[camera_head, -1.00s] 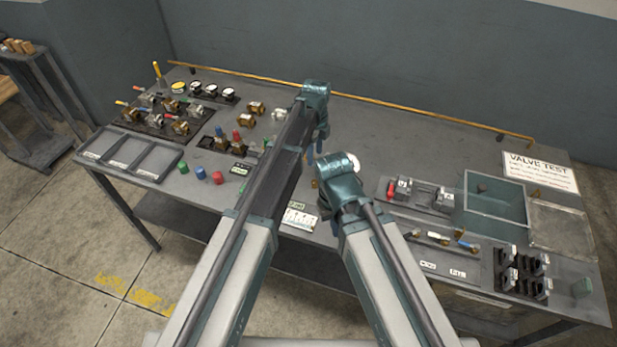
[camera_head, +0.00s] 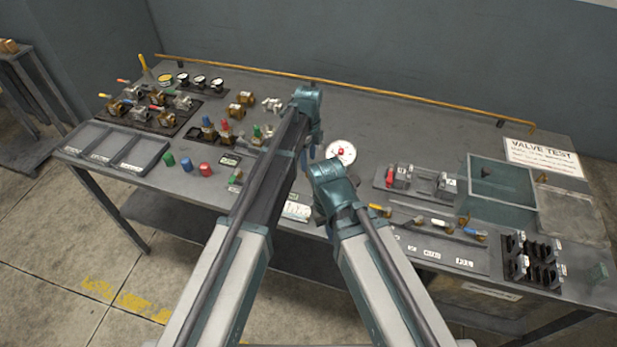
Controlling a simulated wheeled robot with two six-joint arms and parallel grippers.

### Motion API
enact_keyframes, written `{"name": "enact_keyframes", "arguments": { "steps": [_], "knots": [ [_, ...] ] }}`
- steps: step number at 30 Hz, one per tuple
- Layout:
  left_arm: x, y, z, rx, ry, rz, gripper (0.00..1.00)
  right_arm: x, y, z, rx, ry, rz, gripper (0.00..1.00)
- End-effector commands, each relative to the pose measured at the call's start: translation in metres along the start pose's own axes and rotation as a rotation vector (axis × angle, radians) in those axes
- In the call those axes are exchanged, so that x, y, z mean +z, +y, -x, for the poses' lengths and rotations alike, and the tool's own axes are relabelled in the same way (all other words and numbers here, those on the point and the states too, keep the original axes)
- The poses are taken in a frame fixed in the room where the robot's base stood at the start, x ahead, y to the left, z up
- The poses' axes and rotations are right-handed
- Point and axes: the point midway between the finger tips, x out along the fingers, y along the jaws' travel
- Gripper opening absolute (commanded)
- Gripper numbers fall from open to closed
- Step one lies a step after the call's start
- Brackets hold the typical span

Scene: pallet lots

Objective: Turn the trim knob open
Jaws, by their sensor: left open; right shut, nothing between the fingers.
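A round white dial with a red centre (camera_head: 341,152) stands on the bench just right of my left wrist. It may be the trim knob, but I cannot tell for sure. My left gripper (camera_head: 304,160) hangs at the end of the higher arm, left of the dial, mostly hidden by my own arm links; it is open. My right gripper (camera_head: 322,218) is lower, nearer the bench's front edge, below the dial in the picture. It is largely hidden behind its wrist; it is shut and empty. Neither gripper visibly touches the dial.
Valves on a dark rack (camera_head: 152,106), gauges (camera_head: 200,82) and an empty three-part tray (camera_head: 112,147) are at left. A clear-walled box (camera_head: 496,196), a tool tray (camera_head: 430,240) and black clamps (camera_head: 532,262) are at right. A brass pipe (camera_head: 400,97) runs along the back.

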Motion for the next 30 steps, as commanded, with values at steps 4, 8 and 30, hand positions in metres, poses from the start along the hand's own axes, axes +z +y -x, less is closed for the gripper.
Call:
{"name": "enact_keyframes", "arguments": {
  "steps": [4, 8, 30],
  "knots": [
    [0.0, 0.0, -0.029, 0.0, 0.0, 0.0, 0.6, -0.002, -0.003, -0.029, 0.0, 0.0, 0.0, 0.0],
    [0.0, 0.0, -0.045, 0.0, 0.0, 0.0, 0.6, -0.003, -0.004, -0.045, 0.0, 0.0, 0.0, 0.0],
    [0.0, 0.0, -0.053, 0.0, 0.0, 0.0, 0.11, -0.003, -0.005, -0.053, 0.0, 0.0, 0.0, 0.0]
  ]
}}
